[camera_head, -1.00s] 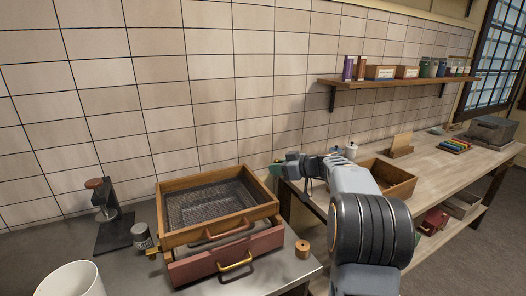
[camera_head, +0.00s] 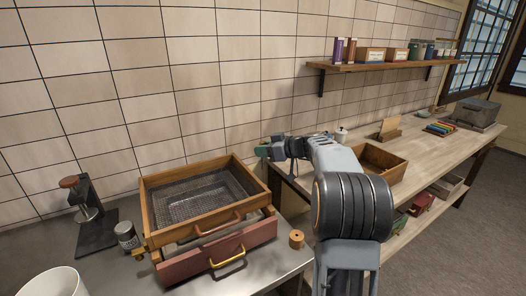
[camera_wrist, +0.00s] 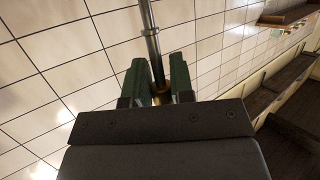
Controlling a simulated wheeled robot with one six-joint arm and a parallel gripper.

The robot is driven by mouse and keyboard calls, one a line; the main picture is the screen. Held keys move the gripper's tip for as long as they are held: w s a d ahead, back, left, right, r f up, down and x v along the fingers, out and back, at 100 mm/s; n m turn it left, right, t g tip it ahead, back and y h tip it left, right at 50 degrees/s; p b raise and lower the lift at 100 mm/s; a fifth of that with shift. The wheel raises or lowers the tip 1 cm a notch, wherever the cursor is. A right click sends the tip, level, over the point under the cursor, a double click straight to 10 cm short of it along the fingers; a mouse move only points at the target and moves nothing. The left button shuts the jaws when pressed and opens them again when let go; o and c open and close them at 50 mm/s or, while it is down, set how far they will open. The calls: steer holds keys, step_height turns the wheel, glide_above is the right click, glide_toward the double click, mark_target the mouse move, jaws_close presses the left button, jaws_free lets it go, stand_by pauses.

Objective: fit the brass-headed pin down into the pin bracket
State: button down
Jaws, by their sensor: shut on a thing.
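My gripper (camera_head: 262,151) is held out above the bench, to the right of the wooden tray in the head view. In the wrist view its green fingers (camera_wrist: 158,80) are shut on the pin (camera_wrist: 151,38), a long grey metal rod with a collar. The brass head (camera_wrist: 162,96) shows low between the fingers, near the palm. The rod points away from the palm, and its far end is out of the picture. The pin is too small to make out in the head view. I cannot clearly identify the pin bracket; a small brass piece (camera_head: 138,253) sits at the tray's front left corner.
A wooden tray with a mesh bottom (camera_head: 151,207) sits above a red drawer front (camera_head: 190,267) with a brass handle. A black stand (camera_head: 97,237), a jar (camera_head: 127,237) and a white bin (camera_head: 50,285) are at left.

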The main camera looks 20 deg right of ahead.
steer(key=shift+f+b, duration=0.15)
steer(key=shift+b, duration=0.35)
step_height(320, 180, down, 6)
steer(key=b, duration=0.7)
steer(key=shift+r, duration=0.25)
steer(key=shift+b, duration=1.6)
stand_by(1.2)
steer(key=shift+f+b, duration=1.7)
steer(key=shift+b, duration=0.3)
steer(key=shift+r, duration=0.15)
steer(key=shift+r+p, duration=0.65)
steer(key=shift+r, duration=0.5)
